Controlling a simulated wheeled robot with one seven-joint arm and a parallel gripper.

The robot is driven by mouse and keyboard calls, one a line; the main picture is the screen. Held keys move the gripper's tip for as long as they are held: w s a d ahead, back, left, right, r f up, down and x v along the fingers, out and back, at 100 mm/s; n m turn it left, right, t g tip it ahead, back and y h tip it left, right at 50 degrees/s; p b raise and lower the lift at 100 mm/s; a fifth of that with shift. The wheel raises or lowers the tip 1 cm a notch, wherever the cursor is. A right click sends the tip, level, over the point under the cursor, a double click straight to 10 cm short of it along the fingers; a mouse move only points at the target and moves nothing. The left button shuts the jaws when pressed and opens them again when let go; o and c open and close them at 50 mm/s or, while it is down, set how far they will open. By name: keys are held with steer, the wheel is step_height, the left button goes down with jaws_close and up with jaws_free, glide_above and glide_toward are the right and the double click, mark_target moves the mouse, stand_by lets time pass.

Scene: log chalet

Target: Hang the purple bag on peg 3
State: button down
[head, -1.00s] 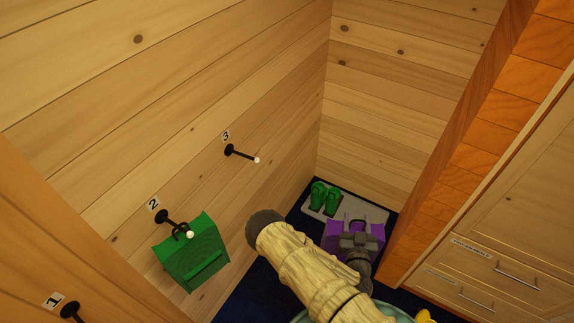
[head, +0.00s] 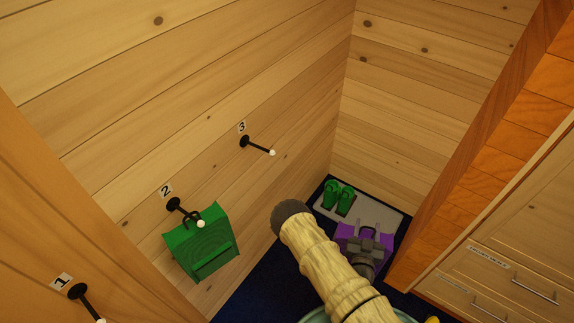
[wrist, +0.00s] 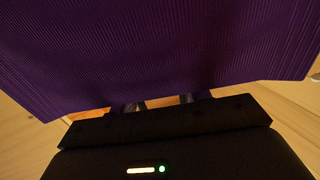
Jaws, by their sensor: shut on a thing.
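The purple bag (head: 349,238) is in my gripper (head: 366,246), toward the lower right of the head view, with its handle loop showing at the top. The bag fills the upper part of the wrist view (wrist: 160,50), close in front of the gripper. My gripper is shut on it; the fingertips are mostly hidden by the bag. Peg 3 (head: 258,147), black with a white tip, sticks out bare from the left plank wall, up and left of the bag and well apart from it. Its label (head: 242,127) is just above it.
A green bag (head: 202,247) hangs on peg 2 (head: 186,212). Peg 1 (head: 86,300) is bare at lower left. Green shoes (head: 338,196) stand on a grey tray (head: 385,213) in the corner. Drawers (head: 500,285) stand at right. The wall around peg 3 is clear.

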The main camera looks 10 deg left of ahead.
steer(key=w+a+f+y+b, duration=0.1)
steer(key=w+a+f+b, duration=0.1)
steer(key=a+f+b, duration=0.35)
steer(key=w+a+n+y+b, duration=0.3)
steer(key=w+a+n+y, duration=0.15)
steer(key=a, duration=0.65)
steer(key=w+a+r+n+g+y+b, duration=0.2)
steer(key=a+r+n+g+y+b, duration=0.1)
steer(key=r, duration=0.6)
steer(key=w+a+r+n+g+y+b, duration=0.2)
steer(key=a+r+y+b, duration=0.4)
steer(key=a+r, duration=0.3)
steer(key=shift+w+a+r+n+g+y, duration=0.3)
steer(key=shift+w+n+g+y, duration=0.15)
steer(key=shift+n+g, duration=0.55)
